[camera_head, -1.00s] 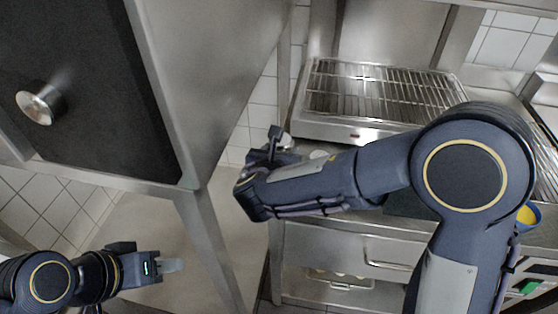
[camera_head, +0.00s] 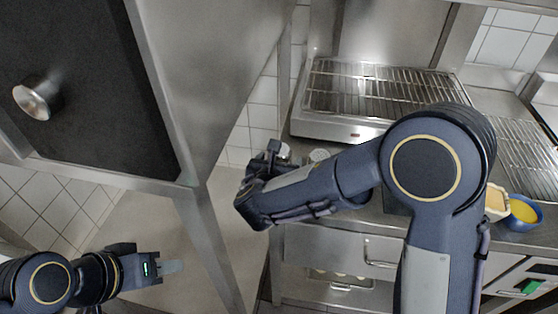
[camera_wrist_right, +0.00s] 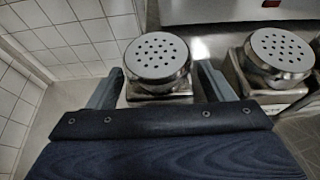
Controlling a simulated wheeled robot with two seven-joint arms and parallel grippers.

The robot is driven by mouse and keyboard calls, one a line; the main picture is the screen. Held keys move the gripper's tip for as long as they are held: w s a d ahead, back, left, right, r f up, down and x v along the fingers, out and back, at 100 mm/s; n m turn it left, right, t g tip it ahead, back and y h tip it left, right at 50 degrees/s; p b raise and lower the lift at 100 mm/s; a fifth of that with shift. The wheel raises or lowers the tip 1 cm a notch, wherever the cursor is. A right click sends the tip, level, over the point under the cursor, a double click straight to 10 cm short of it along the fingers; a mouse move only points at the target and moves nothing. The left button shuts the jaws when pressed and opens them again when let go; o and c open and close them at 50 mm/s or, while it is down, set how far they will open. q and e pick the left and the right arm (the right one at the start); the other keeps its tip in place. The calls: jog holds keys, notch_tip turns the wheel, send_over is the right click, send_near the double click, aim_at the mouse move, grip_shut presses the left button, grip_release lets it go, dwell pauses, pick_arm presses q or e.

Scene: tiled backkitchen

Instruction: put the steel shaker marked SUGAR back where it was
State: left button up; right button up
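A steel shaker with a perforated round lid (camera_wrist_right: 157,57) stands upright between the two fingers of my right gripper (camera_wrist_right: 159,80) in the right wrist view. The fingers lie close along its sides, and it moves with the gripper. In the head view its pale top (camera_head: 284,150) shows just beside my right gripper (camera_head: 272,152), at the left end of the counter. No SUGAR marking is readable; its lower body is mostly hidden. A second similar shaker (camera_wrist_right: 277,54) stands to its right and also shows in the head view (camera_head: 318,155). My left gripper (camera_head: 172,266) is low at the left, holding nothing visible; its finger gap is unclear.
A steel unit with a wire rack (camera_head: 375,92) stands behind the shakers. A blue bowl with yellow contents (camera_head: 522,213) is at the right. A large steel cabinet with a round knob (camera_head: 36,97) fills the upper left. A drawer (camera_head: 345,248) is below the counter.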

jog(key=shift+r, duration=0.3)
jog(key=v, duration=1.2)
jog(key=d+m+g, duration=0.1)
jog(key=d+m, duration=0.1)
jog(key=d, duration=0.2)
jog(key=d+m+g+h, duration=0.1)
jog(key=d+m+g, duration=0.1)
jog(key=d+m, duration=0.1)
jog(key=s+d+f+m+g+h, duration=0.1)
jog(key=d+m, duration=0.2)
jog(key=d, duration=0.2)
jog(key=shift+d, duration=0.35)
jog(key=s+d+f+m+g, duration=0.2)
jog(key=s+d+m+g, duration=0.2)
jog(key=s+d+m, duration=0.35)
jog(key=s+d+m+y, duration=0.2)
jog(key=s+m+y, duration=0.6)
jog(key=m, duration=1.2)
jog(key=shift+s+d+r, duration=0.2)
jog(key=shift+s+r, duration=0.15)
jog(key=shift+s, duration=0.2)
